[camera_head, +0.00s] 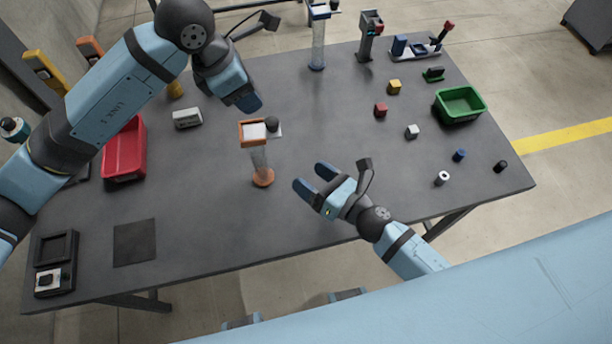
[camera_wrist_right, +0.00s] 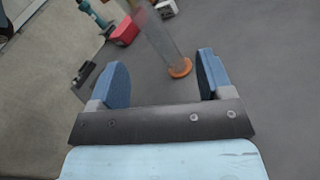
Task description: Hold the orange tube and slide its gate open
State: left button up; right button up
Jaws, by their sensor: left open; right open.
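The orange tube (camera_head: 258,157) stands upright on the table, with a clear body, a round orange base and an orange frame on top. A white gate plate (camera_head: 254,131) with a dark knob (camera_head: 273,126) sits at that frame. My left gripper (camera_head: 246,101) is just above and behind the tube top, apart from it; its fingers overlap in this view. My right gripper (camera_head: 309,178) is open and empty, to the right of the tube, its fingers pointing toward it. In the right wrist view the tube (camera_wrist_right: 168,38) and its base stand beyond the open fingers; its top is cut off.
A red bin (camera_head: 125,151) and a grey box (camera_head: 187,118) are to the left. A green bin (camera_head: 460,104), small cubes and cylinders lie to the right. A blue-topped clear tube (camera_head: 318,42) stands at the back. The table around the orange tube is clear.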

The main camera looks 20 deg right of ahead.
aim_at(263, 154)
jog(key=w+a+n, duration=0.1)
jog(key=w+a, duration=0.2)
jog(key=w+a+n+y, duration=0.1)
jog(key=w+a+n, duration=0.1)
jog(key=w+a, duration=0.2)
jog(key=w+a+n+g, duration=0.1)
jog(key=w+a+n, duration=0.1)
jog(key=w+a, duration=0.1)
jog(key=shift+w+a+r+y, duration=0.15)
jog(key=shift+w+a+y, duration=0.1)
jog(key=shift+a+y, duration=0.1)
